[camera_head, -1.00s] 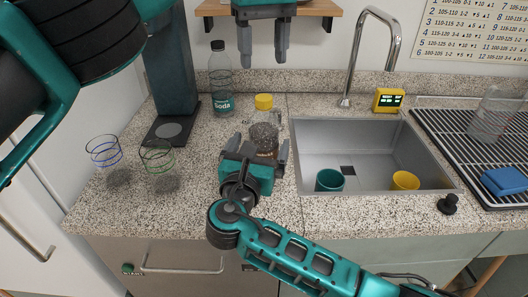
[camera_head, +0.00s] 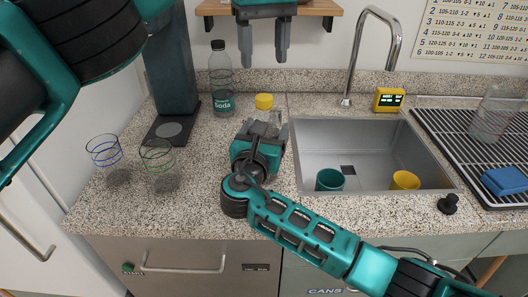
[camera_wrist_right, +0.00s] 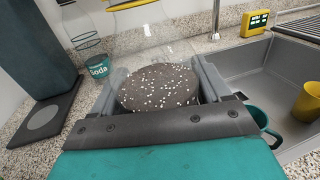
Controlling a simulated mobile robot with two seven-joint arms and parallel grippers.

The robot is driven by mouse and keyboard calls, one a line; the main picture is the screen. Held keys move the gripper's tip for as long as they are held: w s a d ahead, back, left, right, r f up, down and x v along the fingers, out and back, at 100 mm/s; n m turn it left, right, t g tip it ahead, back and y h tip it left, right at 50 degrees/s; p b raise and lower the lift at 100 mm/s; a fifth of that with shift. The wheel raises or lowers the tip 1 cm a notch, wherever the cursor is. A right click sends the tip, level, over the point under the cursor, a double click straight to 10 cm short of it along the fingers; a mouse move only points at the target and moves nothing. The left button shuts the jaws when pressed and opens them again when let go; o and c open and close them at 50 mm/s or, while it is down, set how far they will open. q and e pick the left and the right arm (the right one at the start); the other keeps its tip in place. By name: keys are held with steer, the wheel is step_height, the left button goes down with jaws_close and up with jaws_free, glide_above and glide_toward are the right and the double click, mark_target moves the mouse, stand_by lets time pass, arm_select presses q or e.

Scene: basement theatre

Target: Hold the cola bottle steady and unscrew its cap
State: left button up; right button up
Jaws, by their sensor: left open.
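The cola bottle is clear with a yellow cap (camera_head: 264,101) and stands upright on the counter left of the sink. My right gripper (camera_head: 264,128) reaches it from the front and hides most of its body. In the right wrist view, the dark, white-specked contents of the cola bottle (camera_wrist_right: 158,88) sit between the two fingers. Whether both fingers press on the bottle cannot be told. My left gripper (camera_head: 265,54) points down, open and empty, above and apart from the cap.
A soda bottle (camera_head: 221,80) stands behind left. Two ringed glasses (camera_head: 104,152) are at the left front. The sink (camera_head: 345,150) with a teal cup (camera_head: 329,180) and yellow cup (camera_head: 404,181) is at right. A tall faucet (camera_head: 362,55) rises behind it.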

mark_target(264, 97)
steer(key=c, duration=1.4)
arm_select(q)
steer(key=m, duration=0.4)
steer(key=shift+f, duration=0.1)
steer(key=shift+m, duration=0.3)
steer(key=shift+f, duration=3.9)
